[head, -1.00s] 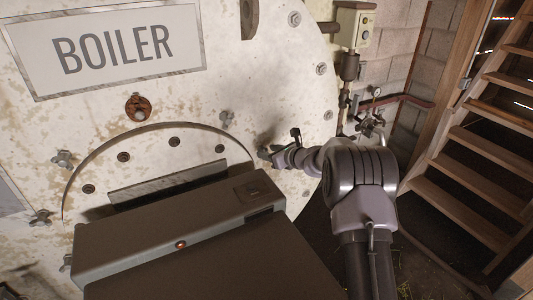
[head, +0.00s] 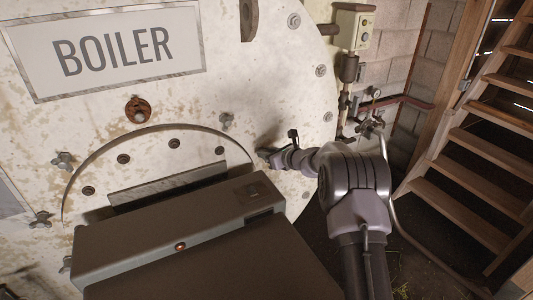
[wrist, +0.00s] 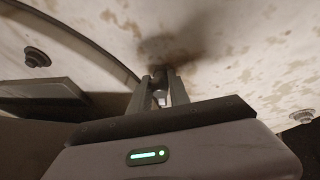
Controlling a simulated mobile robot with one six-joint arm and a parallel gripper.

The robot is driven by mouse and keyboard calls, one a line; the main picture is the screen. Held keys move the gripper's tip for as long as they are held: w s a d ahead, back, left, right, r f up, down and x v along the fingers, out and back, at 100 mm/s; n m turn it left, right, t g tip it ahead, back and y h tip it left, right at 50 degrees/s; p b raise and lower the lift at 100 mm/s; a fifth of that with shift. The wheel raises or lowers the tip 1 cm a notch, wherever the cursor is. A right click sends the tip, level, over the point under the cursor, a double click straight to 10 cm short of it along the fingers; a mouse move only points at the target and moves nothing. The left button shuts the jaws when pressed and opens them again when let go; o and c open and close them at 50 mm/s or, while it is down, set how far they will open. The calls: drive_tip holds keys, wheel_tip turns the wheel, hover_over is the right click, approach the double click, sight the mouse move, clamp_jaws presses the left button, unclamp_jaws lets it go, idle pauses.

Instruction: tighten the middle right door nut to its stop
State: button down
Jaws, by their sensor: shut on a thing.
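The pale boiler door (head: 180,141) has a round rim and wing nuts around it. My gripper (head: 262,153) reaches in from the right to the door's right edge. In the wrist view its two fingers (wrist: 158,92) are shut on a small metal nut, the middle right door nut (wrist: 159,76), close against the boiler face. In the head view this nut is hidden by the gripper. How far the nut is turned cannot be told. Another wing nut (head: 226,120) sits at the upper right of the door, apart from my gripper.
More wing nuts (head: 62,160) stand along the door's left side. A rusty fitting (head: 138,110) sits above the door. A control box (head: 355,28), pipes and a valve (head: 370,122) are at the right. Wooden stairs (head: 470,165) stand farther right. Bolts (wrist: 302,116) dot the boiler face.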

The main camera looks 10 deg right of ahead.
drive_tip(key=shift+r, duration=0.1)
drive_tip(key=shift+d+m+y+p, duration=0.15)
drive_tip(key=shift+m+y+p, duration=0.45)
drive_tip(key=shift+m+p, duration=0.25)
drive_tip(key=shift+w+d+f+m+y, duration=0.1)
drive_tip(key=shift+f+m+y, duration=0.05)
drive_tip(key=shift+m+y, duration=0.4)
drive_tip(key=shift+w+d+f+m+y, duration=0.15)
drive_tip(key=shift+m+y, duration=0.2)
drive_tip(key=shift+m, duration=0.35)
drive_tip(key=shift+d+f+m+t+y+b, duration=0.2)
drive_tip(key=shift+m+y+b, duration=0.4)
drive_tip(key=shift+m, duration=0.55)
drive_tip(key=shift+a+f+m+t+y+b, duration=0.1)
drive_tip(key=shift+m+t+y+b, duration=0.3)
drive_tip(key=shift+m+b, duration=0.55)
drive_tip(key=shift+d+f+m+t+y+b, duration=0.15)
drive_tip(key=shift+m+y+b, duration=0.4)
drive_tip(key=shift+m, duration=0.75)
drive_tip(key=shift+a, duration=0.1)
drive_tip(key=c, duration=1.2)
unclamp_jaws()
drive_tip(key=shift+c, duration=0.2)
